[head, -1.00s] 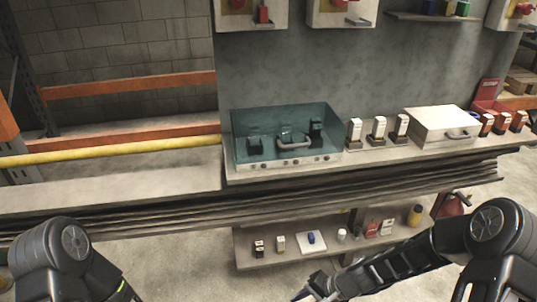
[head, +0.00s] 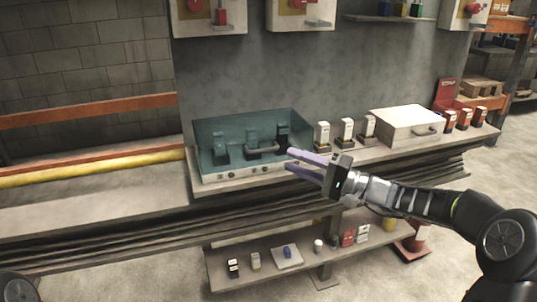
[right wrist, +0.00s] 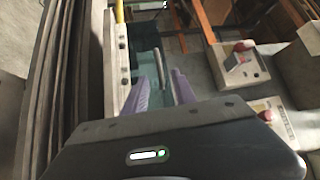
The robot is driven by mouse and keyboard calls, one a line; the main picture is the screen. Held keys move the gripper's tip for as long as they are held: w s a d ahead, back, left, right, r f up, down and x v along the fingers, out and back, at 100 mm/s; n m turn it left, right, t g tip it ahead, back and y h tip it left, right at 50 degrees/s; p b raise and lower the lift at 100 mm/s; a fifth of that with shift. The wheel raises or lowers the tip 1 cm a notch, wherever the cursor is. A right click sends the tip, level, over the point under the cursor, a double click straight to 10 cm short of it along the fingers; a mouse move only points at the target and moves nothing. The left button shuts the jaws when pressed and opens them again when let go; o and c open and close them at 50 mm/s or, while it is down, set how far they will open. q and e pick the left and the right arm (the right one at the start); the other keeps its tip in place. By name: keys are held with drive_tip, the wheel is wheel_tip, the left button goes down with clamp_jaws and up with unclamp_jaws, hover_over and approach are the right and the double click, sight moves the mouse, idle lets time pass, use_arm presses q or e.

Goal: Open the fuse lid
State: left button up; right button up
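The fuse lid (head: 232,128) is a see-through teal cover, closed over a pale box base (head: 240,172) on the counter. Dark fuse blocks show through it. A grey bar handle (head: 262,151) is at its front. My right gripper (head: 290,160) is open and empty, just right of the handle, its purple fingers pointing left toward it. In the right wrist view the grey handle (right wrist: 159,66) shows beyond and between the spread fingers (right wrist: 160,76), apart from them as far as I can tell. My left gripper is out of view.
Several white-and-black fuses (head: 346,131) stand right of the box, then a white case (head: 405,125) and red-and-white fuses (head: 464,118). A lower shelf (head: 262,272) holds small items. Switch boxes (head: 300,12) hang on the wall. The counter left of the box is clear.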

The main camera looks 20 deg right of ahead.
sight(267, 151)
drive_tip(key=shift+x, duration=3.9)
drive_tip(key=shift+f, duration=0.15)
drive_tip(key=shift+c, duration=0.2)
clamp_jaws()
